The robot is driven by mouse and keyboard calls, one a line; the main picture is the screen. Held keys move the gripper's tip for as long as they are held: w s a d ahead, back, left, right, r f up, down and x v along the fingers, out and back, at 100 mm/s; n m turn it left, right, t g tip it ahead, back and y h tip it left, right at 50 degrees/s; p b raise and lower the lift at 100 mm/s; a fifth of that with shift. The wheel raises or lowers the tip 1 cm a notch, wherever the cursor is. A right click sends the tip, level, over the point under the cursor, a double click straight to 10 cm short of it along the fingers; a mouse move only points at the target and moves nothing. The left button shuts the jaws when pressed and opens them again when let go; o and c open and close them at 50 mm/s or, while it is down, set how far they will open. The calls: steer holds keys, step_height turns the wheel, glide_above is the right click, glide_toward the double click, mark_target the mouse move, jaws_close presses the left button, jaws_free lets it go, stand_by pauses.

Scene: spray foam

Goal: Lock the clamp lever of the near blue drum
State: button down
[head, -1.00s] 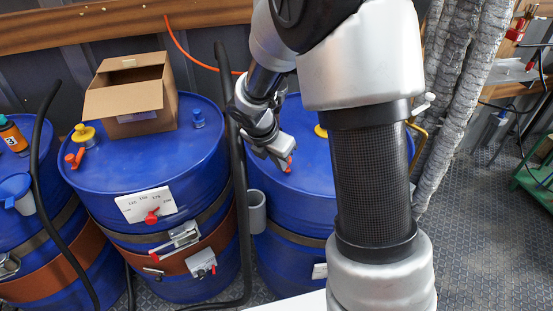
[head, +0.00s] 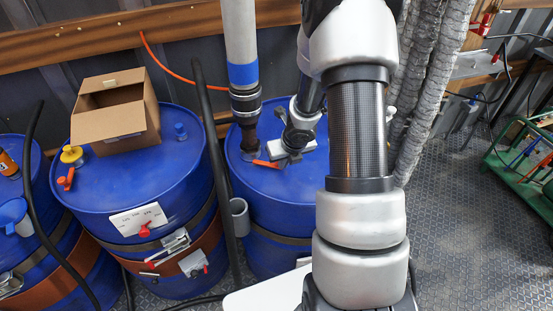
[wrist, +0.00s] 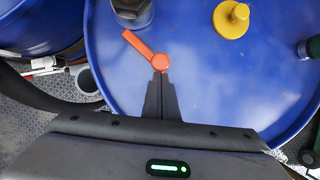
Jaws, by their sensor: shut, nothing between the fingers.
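An orange lever (head: 266,163) sits on top of the right blue drum (head: 292,195), beside the foot of a grey tube with a blue band (head: 240,45). In the wrist view the lever (wrist: 140,47) slants up-left from its round pivot, towards the tube's dark fitting (wrist: 132,12). My gripper (head: 284,158) is low over the drum top, on the right of the lever. In the wrist view its shut, empty fingertips (wrist: 160,80) point at the pivot; I cannot tell whether they touch it.
A yellow cap (wrist: 232,19) stands on the same drum top. The middle blue drum (head: 180,175) carries an open cardboard box (head: 115,112) and a metal latch (head: 173,243). A black hose (head: 212,150) runs between these drums. Silver-wrapped pipes (head: 425,90) stand at the right.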

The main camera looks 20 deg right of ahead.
steer(key=shift+s+a, duration=0.1)
steer(key=shift+a, duration=0.15)
steer(key=shift+w+a, duration=0.3)
steer(key=shift+a, duration=0.4)
steer(key=shift+a, duration=0.1)
steer(key=shift+s, duration=0.1)
